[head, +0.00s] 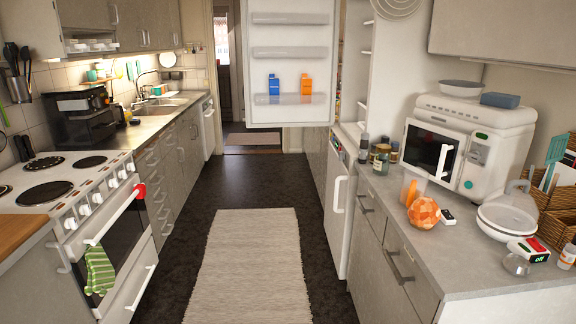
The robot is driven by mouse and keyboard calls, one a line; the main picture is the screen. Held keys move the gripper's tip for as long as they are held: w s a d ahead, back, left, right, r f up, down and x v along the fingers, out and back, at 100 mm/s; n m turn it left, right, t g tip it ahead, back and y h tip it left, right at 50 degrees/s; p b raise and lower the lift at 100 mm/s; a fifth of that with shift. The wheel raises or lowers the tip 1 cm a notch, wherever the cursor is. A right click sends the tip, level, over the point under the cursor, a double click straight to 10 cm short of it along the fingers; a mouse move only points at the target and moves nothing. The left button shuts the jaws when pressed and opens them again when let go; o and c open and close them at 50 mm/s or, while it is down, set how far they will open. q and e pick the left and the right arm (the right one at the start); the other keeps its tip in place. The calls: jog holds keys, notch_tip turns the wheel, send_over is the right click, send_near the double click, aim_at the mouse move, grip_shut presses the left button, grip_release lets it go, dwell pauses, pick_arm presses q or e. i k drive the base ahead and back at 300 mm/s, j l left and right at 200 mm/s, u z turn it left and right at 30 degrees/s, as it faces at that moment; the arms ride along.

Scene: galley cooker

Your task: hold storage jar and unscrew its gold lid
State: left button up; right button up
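A small group of jars stands on the right counter, to the left of the white microwave. One is a greenish-brown glass jar (381,161) with what looks like a gold or tan lid on top; it stands upright. A darker jar (394,153) stands close behind it to the right, and a dark, slim container (364,148) is just to its left. They are small in the head view, so lid details are hard to tell. Neither of my grippers is in view, and nothing touches the jars.
The microwave (440,150) crowds the jars on the right. A white door with shelves (290,70) stands open across the aisle. The rug (250,265) and dark floor are clear.

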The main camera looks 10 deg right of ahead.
aim_at(382, 161)
jog(key=i+j+z, duration=0.1)
jog(key=i, duration=0.55)
jog(key=i+j, duration=0.15)
jog(key=i, duration=0.45)
jog(key=l+z, duration=0.05)
